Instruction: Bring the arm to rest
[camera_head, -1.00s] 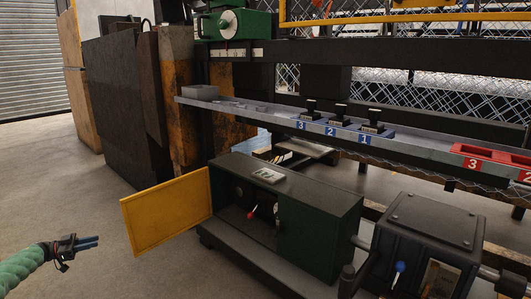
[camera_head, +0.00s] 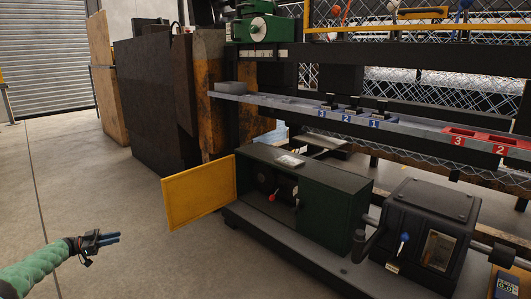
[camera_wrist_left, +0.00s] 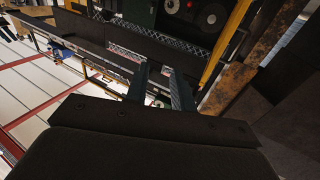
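My left gripper (camera_head: 112,238) is at the end of my green-sleeved arm, at the lower left of the head view. It is held out over bare floor, in front of and to the left of the open yellow door (camera_head: 198,193), apart from it. In the left wrist view its two dark fingers (camera_wrist_left: 160,85) stand apart with a gap between them and nothing held. My right gripper and arm are not in view.
A dark green cabinet (camera_head: 333,208) with a red-knobbed lever stands beside the yellow door. A black box (camera_head: 434,207) with a blue knob is to its right. A rail (camera_head: 410,131) with blue and red numbered holders runs behind. The floor (camera_head: 75,160) at left is clear.

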